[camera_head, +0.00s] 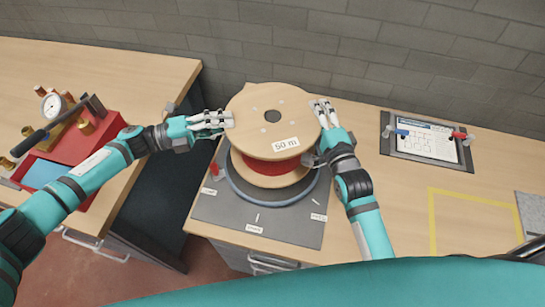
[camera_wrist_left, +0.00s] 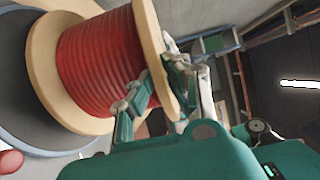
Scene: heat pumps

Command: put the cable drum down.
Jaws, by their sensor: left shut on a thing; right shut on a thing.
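The cable drum (camera_head: 265,113) has wooden flanges, red cable between them and a "50 m" label on top. It stands upright over the round dark turntable (camera_head: 233,190) on the grey plate. The head view does not show clearly whether its lower flange touches the turntable. My left gripper (camera_head: 222,120) is shut on the drum's top flange at its left edge. My right gripper (camera_head: 322,108) is shut on the flange at its right edge. In the left wrist view, the drum (camera_wrist_left: 95,65) fills the left side, with gripper fingers (camera_wrist_left: 150,95) at the near flange.
A red pump unit (camera_head: 75,140) with a gauge stands on the left bench. A clipboard (camera_head: 425,140) with blue and red clamps lies right of the drum. A yellow-taped square (camera_head: 470,222) on the right bench is empty. A brick wall rises behind.

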